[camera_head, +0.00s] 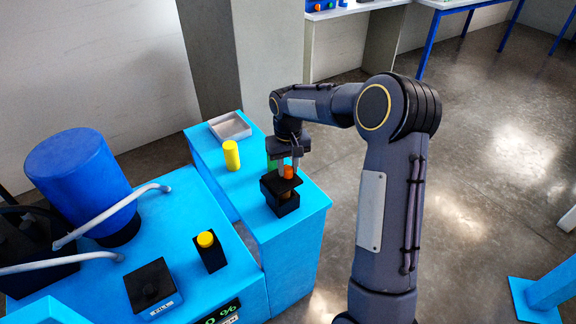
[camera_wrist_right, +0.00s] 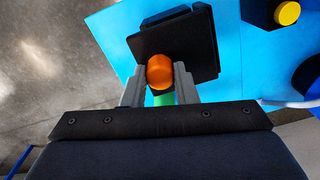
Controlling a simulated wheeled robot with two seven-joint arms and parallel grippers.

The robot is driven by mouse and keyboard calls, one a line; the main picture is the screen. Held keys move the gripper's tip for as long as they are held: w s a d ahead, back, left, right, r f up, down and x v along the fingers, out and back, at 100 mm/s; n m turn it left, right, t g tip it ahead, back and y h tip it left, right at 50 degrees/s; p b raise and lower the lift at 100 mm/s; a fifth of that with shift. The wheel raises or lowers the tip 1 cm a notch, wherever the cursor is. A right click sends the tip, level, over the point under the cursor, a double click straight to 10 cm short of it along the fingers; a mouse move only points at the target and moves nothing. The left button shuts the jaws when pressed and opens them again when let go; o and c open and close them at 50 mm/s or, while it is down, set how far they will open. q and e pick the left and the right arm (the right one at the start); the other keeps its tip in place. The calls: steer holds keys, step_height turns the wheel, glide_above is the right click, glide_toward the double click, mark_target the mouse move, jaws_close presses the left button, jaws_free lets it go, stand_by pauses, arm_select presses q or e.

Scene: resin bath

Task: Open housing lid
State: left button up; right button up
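The housing is a small black box (camera_head: 287,207) at the front end of the narrow blue table. Its black lid (camera_wrist_right: 165,42) is a flat plate with an orange knob (camera_head: 288,172). In the head view the lid seems a little raised off the box, with a brownish part showing between them. My right gripper (camera_head: 289,169) points down over the lid. In the right wrist view its fingers (camera_wrist_right: 160,76) sit on both sides of the orange knob and appear to touch it. The inside of the housing is mostly hidden. My left gripper is not in view.
A green object (camera_head: 273,164) stands just behind the housing, partly hidden. A yellow cylinder (camera_head: 231,155) and a grey tray (camera_head: 230,127) are farther back. The blue bench at left holds a yellow button box (camera_head: 211,253), a black scale (camera_head: 150,286) and a blue drum (camera_head: 80,178).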

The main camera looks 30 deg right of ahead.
jaws_close()
